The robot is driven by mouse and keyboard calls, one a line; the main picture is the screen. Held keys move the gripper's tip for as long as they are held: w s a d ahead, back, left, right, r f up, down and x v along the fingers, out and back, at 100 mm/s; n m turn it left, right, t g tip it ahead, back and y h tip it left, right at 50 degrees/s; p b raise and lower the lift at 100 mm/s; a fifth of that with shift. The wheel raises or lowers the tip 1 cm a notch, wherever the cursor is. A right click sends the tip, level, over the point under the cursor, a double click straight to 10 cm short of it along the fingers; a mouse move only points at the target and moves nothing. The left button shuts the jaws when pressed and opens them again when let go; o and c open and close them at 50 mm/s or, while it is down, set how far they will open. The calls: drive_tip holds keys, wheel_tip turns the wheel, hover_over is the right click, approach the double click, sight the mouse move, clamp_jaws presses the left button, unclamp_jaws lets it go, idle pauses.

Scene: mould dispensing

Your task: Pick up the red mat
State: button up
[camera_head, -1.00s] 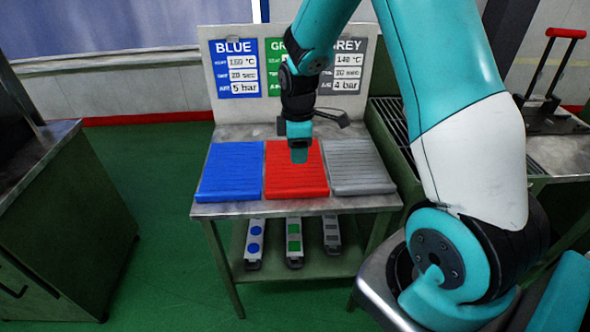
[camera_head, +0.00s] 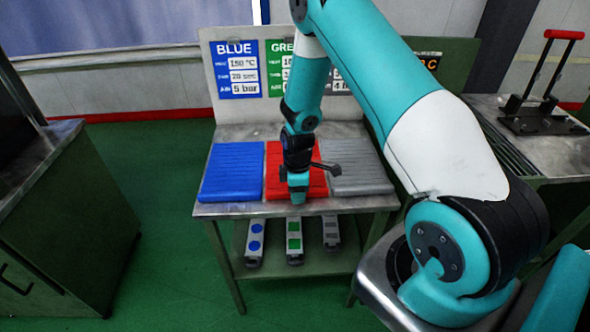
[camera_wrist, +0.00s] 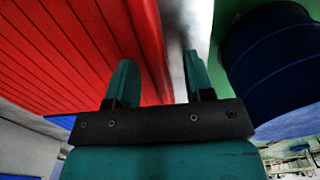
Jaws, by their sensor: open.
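The red mat (camera_head: 318,183) lies flat on the metal table, between a blue mat and a grey mat. My gripper (camera_head: 298,200) is at its front edge and hides part of it. In the wrist view the mat (camera_wrist: 60,50) fills the upper left, with its ridged face and a side edge visible. My gripper (camera_wrist: 160,78) is open there, one finger in front of the red and the other over the pale strip beside it. The mat's edge appears between the fingers. I cannot tell whether either finger touches it.
The blue mat (camera_head: 232,172) is on the left and the grey mat (camera_head: 357,168) on the right, both close by. A signboard (camera_head: 237,65) stands behind the table (camera_head: 225,209). Several marked bars lie on the shelf below. A dark blue drum (camera_wrist: 275,50) shows in the wrist view.

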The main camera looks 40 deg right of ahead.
clamp_jaws()
idle(0.3)
